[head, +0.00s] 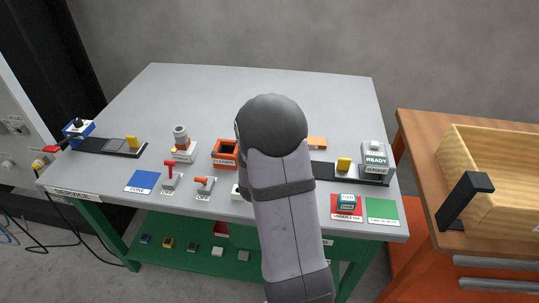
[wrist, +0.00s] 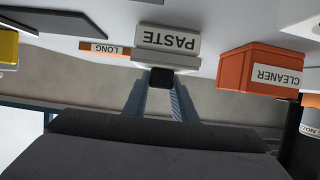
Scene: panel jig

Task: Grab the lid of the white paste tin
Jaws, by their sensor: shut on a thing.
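The white paste tin (wrist: 168,38) shows in the wrist view, which is upside down, with its PASTE label facing me. Its pale lid (wrist: 185,63) is on the label's lower side in the picture, with a dark knob (wrist: 162,79) on it. My gripper (wrist: 161,84) has its two fingers on either side of the knob and is shut on it. The lid appears to be against the tin; I cannot tell if there is a gap. In the head view my own arm hides the tin and the gripper.
An orange cleaner box (head: 225,153) stands left of my arm in the head view and also shows beside the tin in the wrist view (wrist: 258,70). Switches, a blue pad (head: 142,181) and a READY device (head: 375,158) share the grey table. The table's back is clear.

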